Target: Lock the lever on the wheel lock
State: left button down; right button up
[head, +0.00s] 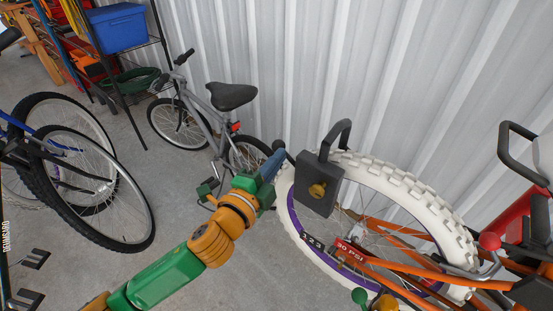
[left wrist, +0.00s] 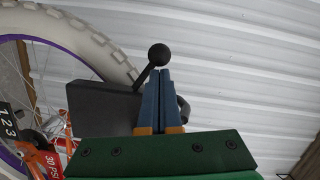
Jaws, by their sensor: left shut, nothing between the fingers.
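The wheel lock (head: 318,172) is a dark grey box with a brass-coloured knob and a black shackle. It sits on the white tyre near the corrugated wall. Its black ball-ended lever (head: 279,145) shows at the upper left of the box. In the left wrist view the lever (left wrist: 158,54) rises at a tilt beside the lock body (left wrist: 100,108). My left gripper (head: 277,159) has its blue fingers together and empty, just below the ball. In the left wrist view the fingertips (left wrist: 160,75) overlap the lever's shaft; I cannot tell whether they touch it.
The locked wheel (head: 410,187) has a white tyre and purple rim, with an orange bike frame (head: 420,267) at right. A grey bicycle (head: 205,115) stands behind my left arm. Blue-framed bike wheels (head: 95,190) stand at left. Bare floor lies between.

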dwell(0.4)
pick_arm(q)
jog(key=shift+w+f+n+p, duration=0.1)
jog(key=shift+n+p, duration=0.2)
